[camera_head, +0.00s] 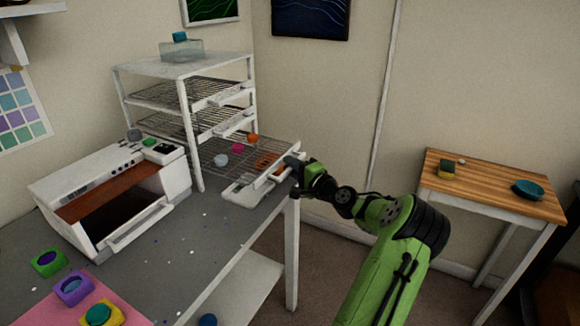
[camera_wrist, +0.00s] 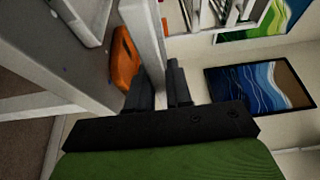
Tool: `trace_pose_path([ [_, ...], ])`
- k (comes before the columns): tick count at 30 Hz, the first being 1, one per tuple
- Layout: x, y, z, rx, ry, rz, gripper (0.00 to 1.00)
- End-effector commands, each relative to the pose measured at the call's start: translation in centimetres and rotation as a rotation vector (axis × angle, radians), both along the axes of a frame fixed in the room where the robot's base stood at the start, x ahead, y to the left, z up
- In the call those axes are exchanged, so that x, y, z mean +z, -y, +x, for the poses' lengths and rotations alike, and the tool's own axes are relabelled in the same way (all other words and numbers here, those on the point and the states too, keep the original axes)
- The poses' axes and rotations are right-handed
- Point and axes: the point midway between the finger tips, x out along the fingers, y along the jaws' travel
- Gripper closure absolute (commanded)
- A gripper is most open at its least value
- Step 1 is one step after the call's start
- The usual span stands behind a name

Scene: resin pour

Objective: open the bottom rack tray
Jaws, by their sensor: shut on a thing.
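The white rack (camera_head: 186,115) stands at the back of the grey table with wire trays at several levels. Its bottom tray (camera_head: 264,182) sticks out well past the trays above it. Several small coloured pieces lie on or around its wire mesh. My gripper (camera_head: 292,163) is at the right end of the bottom tray's white front. In the wrist view its two dark fingers (camera_wrist: 158,84) are on either side of the tray's white front bar (camera_wrist: 143,28), shut on it. An orange piece (camera_wrist: 125,60) shows beside the bar.
A white machine with an open front (camera_head: 115,195) stands left of the rack. A wooden side table (camera_head: 490,186) stands right, with open floor between.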

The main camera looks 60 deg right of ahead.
Motion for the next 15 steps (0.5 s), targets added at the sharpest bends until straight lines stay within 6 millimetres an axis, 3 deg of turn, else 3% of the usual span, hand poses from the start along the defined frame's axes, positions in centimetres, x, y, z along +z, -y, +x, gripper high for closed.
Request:
trace_pose_path([
  [4,-0.1,-0.03,0.03,0.001,-0.002,0.002,1.0],
  [5,-0.1,-0.03,0.03,0.001,-0.002,0.002,0.76],
  [8,-0.09,-0.03,0.04,0.001,-0.002,0.001,0.61],
  [15,-0.05,-0.02,0.04,0.0,-0.001,0.0,0.6],
])
